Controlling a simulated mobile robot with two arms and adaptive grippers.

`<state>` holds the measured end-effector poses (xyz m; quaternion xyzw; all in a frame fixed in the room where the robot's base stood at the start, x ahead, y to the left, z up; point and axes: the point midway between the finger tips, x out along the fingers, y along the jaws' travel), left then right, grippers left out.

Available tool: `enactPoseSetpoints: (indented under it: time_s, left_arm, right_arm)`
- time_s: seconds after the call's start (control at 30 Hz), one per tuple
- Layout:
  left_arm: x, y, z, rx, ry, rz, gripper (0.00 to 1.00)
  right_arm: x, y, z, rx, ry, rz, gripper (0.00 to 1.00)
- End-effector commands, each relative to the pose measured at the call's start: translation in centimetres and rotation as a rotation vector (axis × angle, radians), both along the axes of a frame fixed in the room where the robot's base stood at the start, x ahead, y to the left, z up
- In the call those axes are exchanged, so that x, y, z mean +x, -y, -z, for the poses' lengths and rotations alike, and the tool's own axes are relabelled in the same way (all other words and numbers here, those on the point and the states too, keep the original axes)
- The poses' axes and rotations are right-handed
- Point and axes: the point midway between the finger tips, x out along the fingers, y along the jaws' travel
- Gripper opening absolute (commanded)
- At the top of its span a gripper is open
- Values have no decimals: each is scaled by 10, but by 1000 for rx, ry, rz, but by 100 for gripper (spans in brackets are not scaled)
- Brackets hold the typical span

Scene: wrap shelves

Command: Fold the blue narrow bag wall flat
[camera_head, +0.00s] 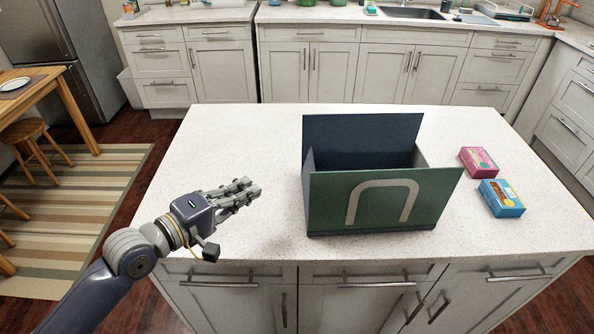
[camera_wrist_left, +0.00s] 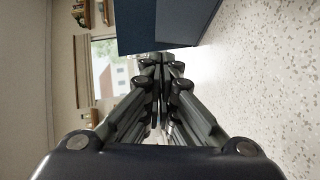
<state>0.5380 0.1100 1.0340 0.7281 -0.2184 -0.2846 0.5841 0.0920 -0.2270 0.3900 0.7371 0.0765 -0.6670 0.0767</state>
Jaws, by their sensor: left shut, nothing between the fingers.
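An open bag (camera_head: 385,205) stands upright on the white island counter. Its wide front wall is green with a pale arched handle and leans outward. Its wide back wall (camera_head: 360,130) is dark blue and upright. The narrow left wall (camera_head: 308,175) shows only as a thin bluish strip, seen nearly edge-on, so how far it is folded is hard to tell. A blue bag face (camera_wrist_left: 165,22) fills the top of the left wrist view, just beyond the fingertips. My left gripper (camera_head: 252,188) is shut and empty, left of the bag with a gap between. My right gripper is not in view.
A pink box (camera_head: 479,161) and a blue box (camera_head: 502,198) lie right of the bag on the counter (camera_head: 240,140). The counter left of and behind the bag is clear. Cabinets stand behind, and a wooden table and stool at the far left.

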Motion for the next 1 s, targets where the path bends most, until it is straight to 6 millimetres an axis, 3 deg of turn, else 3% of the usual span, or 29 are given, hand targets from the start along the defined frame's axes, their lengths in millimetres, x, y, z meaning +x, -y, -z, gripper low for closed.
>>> enactPoseSetpoints:
  time_s: [0.23,0.53,0.8,1.0]
  left_arm:
    - [30,26,2,-6,2,-1,0]
    - [72,63,12,-2,2,-1,0]
    - [74,96,20,-1,2,-1,0]
    - [74,101,24,0,2,-2,0]
  right_arm:
    - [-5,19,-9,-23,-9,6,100]
    - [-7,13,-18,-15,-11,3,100]
    - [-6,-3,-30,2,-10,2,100]
    - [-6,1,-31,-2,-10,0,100]
